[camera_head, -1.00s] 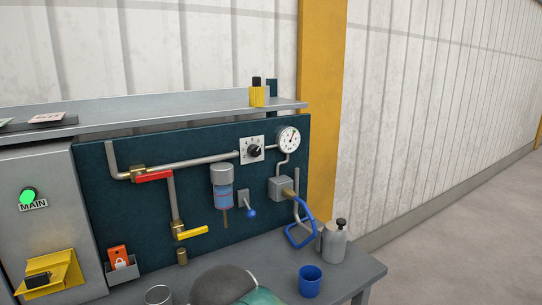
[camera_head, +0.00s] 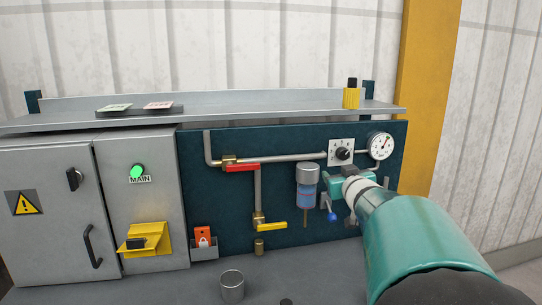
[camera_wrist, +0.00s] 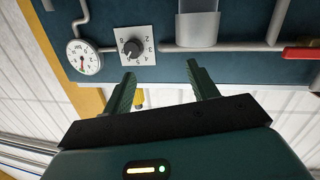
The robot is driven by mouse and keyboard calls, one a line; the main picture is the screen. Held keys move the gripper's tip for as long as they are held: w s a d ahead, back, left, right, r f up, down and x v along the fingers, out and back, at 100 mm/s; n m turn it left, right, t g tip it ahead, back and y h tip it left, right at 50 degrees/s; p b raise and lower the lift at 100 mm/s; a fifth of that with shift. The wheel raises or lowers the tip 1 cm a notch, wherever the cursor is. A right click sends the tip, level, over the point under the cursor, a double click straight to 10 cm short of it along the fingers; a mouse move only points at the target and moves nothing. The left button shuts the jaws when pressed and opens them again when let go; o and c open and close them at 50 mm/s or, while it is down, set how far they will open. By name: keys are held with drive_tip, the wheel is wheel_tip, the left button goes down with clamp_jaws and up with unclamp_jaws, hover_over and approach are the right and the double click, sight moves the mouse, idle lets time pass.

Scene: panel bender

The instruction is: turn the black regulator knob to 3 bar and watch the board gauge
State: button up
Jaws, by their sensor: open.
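The black regulator knob (camera_head: 343,154) sits on a white square dial plate on the dark teal board; in the wrist view the knob (camera_wrist: 132,48) is just beyond one fingertip. The round white board gauge (camera_head: 381,146) is to its right in the head view; the wrist view also shows the gauge (camera_wrist: 84,56), with the scene turned over. The gauge reading is too small to tell. My gripper (camera_wrist: 160,74) is open and empty, its fingers pointing at the board, apart from the knob. In the head view my gripper (camera_head: 340,184) is just below the dial plate.
A red-handled pipe valve (camera_head: 241,167), a yellow-handled valve (camera_head: 272,225) and a blue filter bowl (camera_head: 307,184) are left of the knob. A grey shelf (camera_head: 230,117) runs above. A metal cup (camera_head: 232,286) stands on the bench. My arm hides the board's lower right.

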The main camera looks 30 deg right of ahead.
drive_tip(key=t+y, duration=0.2)
approach(345, 156)
drive_tip(key=shift+n, duration=0.4)
drive_tip(key=x, duration=0.8)
drive_tip(key=shift+w+f, duration=0.1)
drive_tip(key=shift+w, duration=0.3)
drive_tip(key=shift+c, duration=0.5)
drive_tip(key=c, duration=0.9)
